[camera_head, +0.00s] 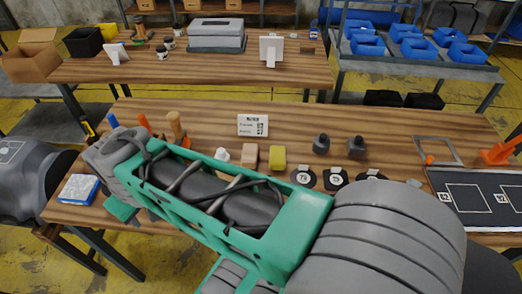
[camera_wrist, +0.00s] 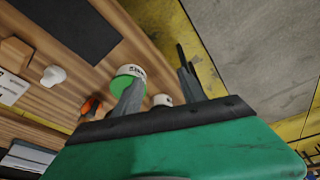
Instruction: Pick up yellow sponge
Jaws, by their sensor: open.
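The yellow sponge (camera_head: 277,158) lies on the wooden workbench (camera_head: 310,118) in the head view, just right of a tan block (camera_head: 249,156) and beyond my arm. I cannot make it out in the wrist view. My gripper (camera_wrist: 160,78) shows two grey fingers spread apart in the wrist view, with nothing held between them. In the head view my arm reaches left across the bench front, its wrist end well left of the sponge; the fingers are not clear there.
A white label card (camera_head: 252,125) stands behind the sponge. Dark weights (camera_head: 321,144) and round black discs (camera_head: 336,178) lie to its right. A blue-and-white box (camera_head: 78,189) is at the bench's left edge. The wrist view shows a green-and-white container (camera_wrist: 129,74) near the fingers.

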